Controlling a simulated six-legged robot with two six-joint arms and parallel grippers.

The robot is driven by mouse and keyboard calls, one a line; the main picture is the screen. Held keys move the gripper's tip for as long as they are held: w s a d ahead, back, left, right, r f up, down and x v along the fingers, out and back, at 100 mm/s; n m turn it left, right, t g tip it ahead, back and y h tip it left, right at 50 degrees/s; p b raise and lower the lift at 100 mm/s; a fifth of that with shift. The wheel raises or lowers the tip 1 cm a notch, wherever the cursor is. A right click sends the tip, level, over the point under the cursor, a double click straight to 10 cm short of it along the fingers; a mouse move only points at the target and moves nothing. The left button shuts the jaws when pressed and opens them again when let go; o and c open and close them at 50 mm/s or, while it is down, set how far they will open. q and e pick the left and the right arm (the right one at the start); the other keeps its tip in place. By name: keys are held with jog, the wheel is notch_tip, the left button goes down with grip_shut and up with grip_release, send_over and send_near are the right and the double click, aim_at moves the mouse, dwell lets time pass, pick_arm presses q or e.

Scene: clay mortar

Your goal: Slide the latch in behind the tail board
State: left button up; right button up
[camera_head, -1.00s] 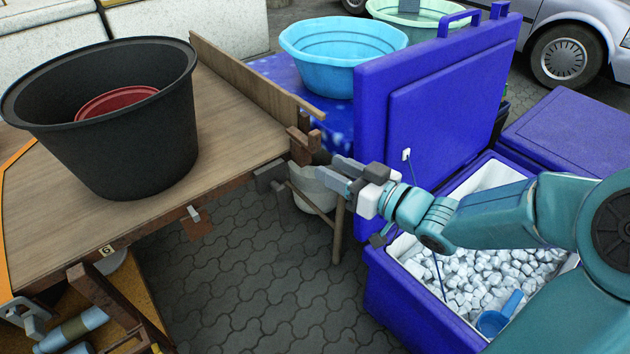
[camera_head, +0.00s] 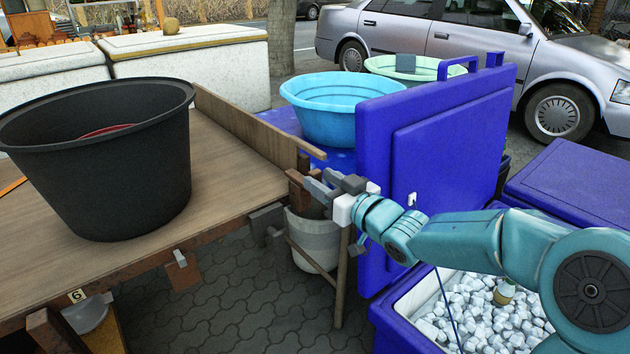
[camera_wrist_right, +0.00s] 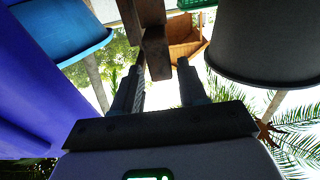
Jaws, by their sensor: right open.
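The tail board (camera_head: 242,126) is a long plank standing upright along the far edge of the wooden cart bed. A brown wooden piece (camera_head: 299,188), which looks like the latch, stands at the cart's corner near the board's end. My right gripper (camera_head: 316,186) reaches it from the right, and its fingers overlap the piece in the head view. In the right wrist view, the open fingers of my right gripper (camera_wrist_right: 158,82) point at a dark wooden piece (camera_wrist_right: 156,52) between their tips. I cannot tell whether they touch it. My left gripper is out of view.
A large black tub (camera_head: 105,165) stands on the cart bed (camera_head: 225,185). A blue cooler with a raised lid (camera_head: 430,150) is beside my right arm. A white bucket (camera_head: 315,240) sits below the gripper, and a light blue basin (camera_head: 335,105) is behind the board.

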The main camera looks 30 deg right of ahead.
jog(key=shift+w+a, duration=0.15)
jog(key=shift+w, duration=1.3)
grip_shut()
jog(key=w, duration=0.4)
jog(key=shift+a, duration=0.15)
jog(key=shift+r, duration=0.15)
